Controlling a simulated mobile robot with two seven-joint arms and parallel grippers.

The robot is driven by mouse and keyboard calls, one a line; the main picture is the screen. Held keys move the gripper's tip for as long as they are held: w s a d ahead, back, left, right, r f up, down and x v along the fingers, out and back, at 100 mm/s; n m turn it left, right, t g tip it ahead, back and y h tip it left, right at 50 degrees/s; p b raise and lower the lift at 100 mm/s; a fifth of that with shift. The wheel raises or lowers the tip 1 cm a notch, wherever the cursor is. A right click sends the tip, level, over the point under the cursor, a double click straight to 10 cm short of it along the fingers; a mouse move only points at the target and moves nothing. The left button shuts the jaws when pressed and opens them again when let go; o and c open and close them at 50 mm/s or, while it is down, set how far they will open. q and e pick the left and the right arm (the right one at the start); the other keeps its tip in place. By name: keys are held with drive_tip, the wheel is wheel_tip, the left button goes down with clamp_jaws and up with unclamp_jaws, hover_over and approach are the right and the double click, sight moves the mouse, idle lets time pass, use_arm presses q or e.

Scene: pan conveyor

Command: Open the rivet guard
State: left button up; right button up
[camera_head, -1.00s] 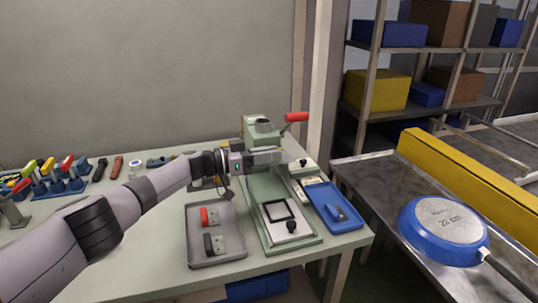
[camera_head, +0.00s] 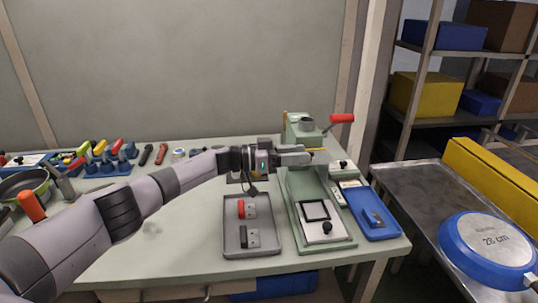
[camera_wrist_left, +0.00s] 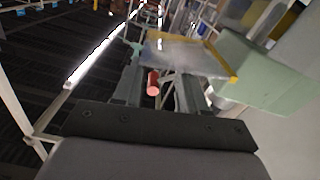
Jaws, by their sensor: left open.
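The green rivet press (camera_head: 300,130) stands at the right of the workbench, with a red lever handle (camera_head: 342,118) at its upper right. The rivet guard, a clear plate with yellow edges, shows in the left wrist view (camera_wrist_left: 185,56). In the head view the guard (camera_head: 318,156) is partly hidden by my gripper. My left gripper (camera_head: 308,158) is in front of the press head, beside the guard. In the left wrist view its fingers (camera_wrist_left: 158,85) are apart, with a small red cylinder showing between them. I cannot tell whether they touch the guard. My right gripper is out of view.
A grey tray (camera_head: 228,238) with red and black handled parts lies left of the press base. A blue tray (camera_head: 388,232) lies right of it. A metal table (camera_head: 405,185) with a blue pan (camera_head: 487,245) stands further right.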

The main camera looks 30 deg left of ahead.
use_arm(q)
drive_tip(key=v, duration=0.8)
drive_tip(key=shift+s+a, duration=0.1)
drive_tip(key=shift+s, duration=0.05)
idle(2.2)
